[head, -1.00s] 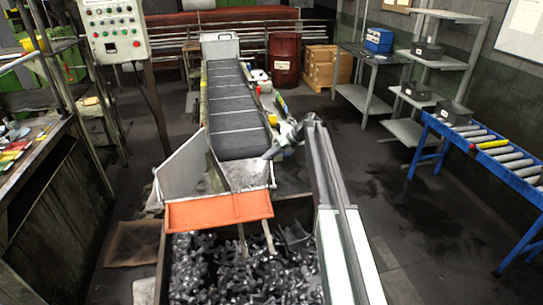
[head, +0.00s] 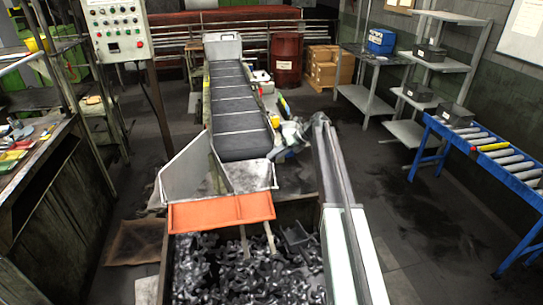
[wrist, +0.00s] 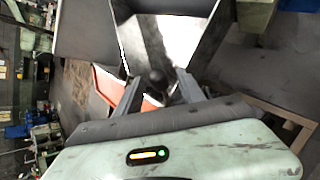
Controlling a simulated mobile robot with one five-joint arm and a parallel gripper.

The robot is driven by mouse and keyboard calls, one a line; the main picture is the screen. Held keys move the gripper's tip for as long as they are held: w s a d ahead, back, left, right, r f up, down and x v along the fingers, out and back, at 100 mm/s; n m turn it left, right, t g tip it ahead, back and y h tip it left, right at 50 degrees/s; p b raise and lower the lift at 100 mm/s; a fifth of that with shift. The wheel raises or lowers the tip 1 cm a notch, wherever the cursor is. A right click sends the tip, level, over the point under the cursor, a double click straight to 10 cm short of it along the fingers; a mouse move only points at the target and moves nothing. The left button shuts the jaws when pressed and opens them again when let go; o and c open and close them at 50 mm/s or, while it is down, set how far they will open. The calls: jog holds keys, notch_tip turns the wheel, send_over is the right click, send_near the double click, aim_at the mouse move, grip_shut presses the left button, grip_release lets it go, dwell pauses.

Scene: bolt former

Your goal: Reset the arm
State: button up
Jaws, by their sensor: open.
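My gripper (head: 274,155) shows in the head view just right of the conveyor's lower end, at the end of my arm and partly hidden by my own column. In the wrist view my gripper (wrist: 158,84) has its two grey fingers spread apart, so it is open. A dark round shape shows between the fingers; I cannot tell what it is, and nothing is clearly held. Beyond the fingers is the metal chute (wrist: 185,38), with its orange lip (wrist: 106,86) at the left.
The conveyor (head: 238,112) runs back from the chute. A bin of dark metal parts (head: 235,270) lies below the orange lip (head: 220,211). A blue roller table (head: 490,157) and grey shelves (head: 440,64) stand at the right. The floor (head: 400,215) between is clear.

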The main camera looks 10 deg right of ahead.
jog(key=p+v, duration=0.2)
jog(key=v, duration=0.3)
jog(key=s+a+f+n+g+h+b, duration=0.1)
jog(key=s+f+n, duration=0.4)
jog(key=s+n, duration=0.5)
jog(key=s+a+f+n+g+h+b, duration=0.1)
jog(key=s+a+f+n+h+b, duration=0.3)
jog(key=s+n, duration=0.6)
jog(key=s+a+f+n+g+h+b, duration=0.1)
jog(key=s+a+f+n, duration=0.4)
jog(key=s+n, duration=0.5)
jog(key=s+h+b, duration=0.1)
jog(key=s+h, duration=0.1)
jog(key=s, duration=0.5)
jog(key=shift+s+f+n, duration=0.2)
jog(key=shift+f+n, duration=0.1)
jog(key=shift+f, duration=0.05)
